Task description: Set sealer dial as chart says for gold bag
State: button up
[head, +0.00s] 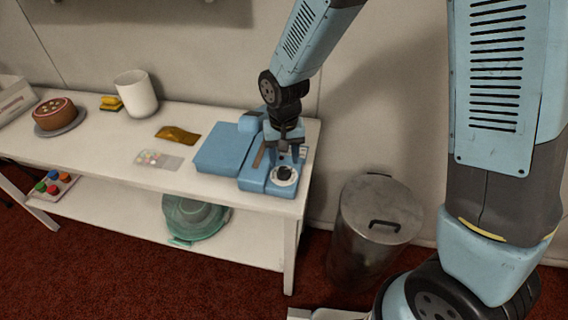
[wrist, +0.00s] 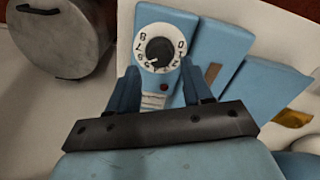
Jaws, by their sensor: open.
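The blue sealer (head: 252,184) stands at the right end of the white table. Its dial, a black knob (wrist: 159,50) in a white numbered ring, also shows in the head view (head: 284,173). A pale mark seems to lie at the knob's lower edge; the exact number is unclear. My gripper (wrist: 158,68) is open just above the dial, one finger on each side, not visibly touching the knob. The gold bag (head: 178,135) lies flat left of the sealer. A pale sheet with coloured spots (head: 158,160) lies nearby, unreadable; I cannot tell whether it is the chart.
A cake (head: 54,113) on a grey stand, yellow sponges (head: 110,103) and a white pot (head: 136,93) stand on the table's left. A teal turntable (head: 195,216) and a tray of coloured items (head: 52,186) are below. A metal bin (head: 377,223) stands right of the table.

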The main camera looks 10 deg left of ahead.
aim_at(284, 169)
notch_tip(284, 169, up, 10)
dwell(0.4)
dwell(0.3)
